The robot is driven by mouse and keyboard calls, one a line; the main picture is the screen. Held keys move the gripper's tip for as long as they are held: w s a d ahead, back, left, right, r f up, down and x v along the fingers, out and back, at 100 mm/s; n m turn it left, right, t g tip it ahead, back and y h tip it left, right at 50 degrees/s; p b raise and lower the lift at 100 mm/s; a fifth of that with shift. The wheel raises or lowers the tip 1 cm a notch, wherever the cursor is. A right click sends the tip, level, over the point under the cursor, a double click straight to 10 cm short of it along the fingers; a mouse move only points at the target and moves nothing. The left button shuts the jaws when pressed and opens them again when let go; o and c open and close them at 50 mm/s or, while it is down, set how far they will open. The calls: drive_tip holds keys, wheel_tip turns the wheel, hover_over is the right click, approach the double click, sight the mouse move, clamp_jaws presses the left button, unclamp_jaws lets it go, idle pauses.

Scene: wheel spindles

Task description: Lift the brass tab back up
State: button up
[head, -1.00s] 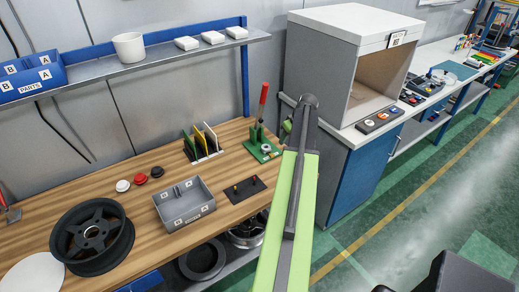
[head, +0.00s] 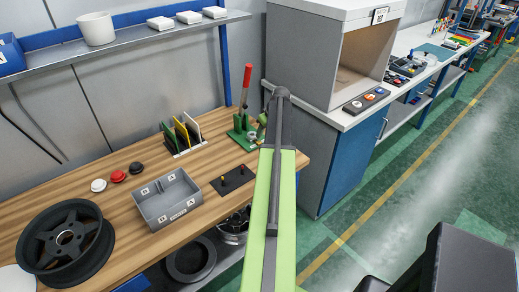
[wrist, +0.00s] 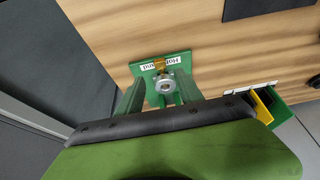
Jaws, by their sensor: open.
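A small brass tab (wrist: 161,66) shows in the wrist view, at the middle of a white label on a green plate (wrist: 145,70). A round metal piece (wrist: 164,86) sits just below the tab in the picture. My gripper (wrist: 160,92) is open, its two green fingers apart on either side of the round piece. No finger visibly touches the tab. In the head view, the green fixture (head: 240,132) with its red lever (head: 246,86) stands upright near the bench's right end. My arm reaches beside it, and the tab is too small to tell there.
A rack of upright boards (head: 184,134) stands left of the fixture. A grey bin (head: 167,200), a dark plate with small knobs (head: 232,180) and a black wheel (head: 65,243) are on the wooden bench. A grey cabinet (head: 312,60) stands close on the right.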

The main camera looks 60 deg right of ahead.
sight(259, 142)
drive_tip(key=b+x, duration=0.5)
drive_tip(key=x, duration=0.2)
drive_tip(key=shift+w+f+b, duration=0.1)
drive_tip(key=shift+f+b, duration=0.25)
drive_tip(key=shift+f, duration=0.05)
drive_tip(key=shift+r, duration=0.15)
drive_tip(key=shift+c, duration=0.2)
clamp_jaws()
idle(0.4)
drive_tip(key=shift+r+p, duration=0.75)
drive_tip(key=shift+p, duration=0.1)
drive_tip(key=shift+d+f, duration=0.1)
drive_tip(key=shift+f, duration=0.1)
drive_tip(key=shift+o, duration=0.2)
unclamp_jaws()
